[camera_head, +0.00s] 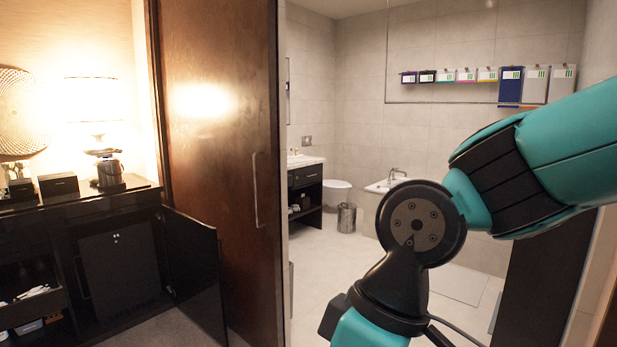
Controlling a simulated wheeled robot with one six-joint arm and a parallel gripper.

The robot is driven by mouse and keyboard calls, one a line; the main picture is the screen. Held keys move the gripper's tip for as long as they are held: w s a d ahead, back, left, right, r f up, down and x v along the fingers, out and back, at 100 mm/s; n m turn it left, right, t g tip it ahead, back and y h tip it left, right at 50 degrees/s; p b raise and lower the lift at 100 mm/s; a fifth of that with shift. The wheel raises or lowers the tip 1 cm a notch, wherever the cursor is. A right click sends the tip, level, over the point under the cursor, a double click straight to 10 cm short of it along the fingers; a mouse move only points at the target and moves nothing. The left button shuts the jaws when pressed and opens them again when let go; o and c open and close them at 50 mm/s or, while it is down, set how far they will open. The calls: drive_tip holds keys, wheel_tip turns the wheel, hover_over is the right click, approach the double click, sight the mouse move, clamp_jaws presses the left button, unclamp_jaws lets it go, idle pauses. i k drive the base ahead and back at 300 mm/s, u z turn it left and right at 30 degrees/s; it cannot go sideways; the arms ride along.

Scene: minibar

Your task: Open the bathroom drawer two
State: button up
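Through the doorway I see a bathroom vanity (305,186) with a white top and dark front, against the left wall of the bathroom. A dark drawer front (306,175) under its top looks closed; I cannot tell which drawer is number two. An open shelf with small items is below it. My teal and black arm fills the right side of the view, but my gripper is out of frame. The vanity is well beyond my arm, at the far side of the doorway.
A brown wooden door (222,150) with a vertical handle stands left of the doorway. A minibar cabinet door (193,270) hangs open at the lower left. A toilet (336,190), bin (347,218) and bathtub stand further in. The tiled floor (325,280) in the doorway looks clear.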

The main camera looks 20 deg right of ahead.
sight(306, 175)
drive_tip(key=z, duration=0.15)
drive_tip(key=i, duration=0.8)
drive_tip(key=z, duration=0.6)
drive_tip(key=i, duration=2.55)
drive_tip(key=z, duration=0.35)
drive_tip(key=i, duration=2.4)
drive_tip(key=u, duration=0.5)
drive_tip(key=i, duration=1.8)
drive_tip(key=u, duration=0.25)
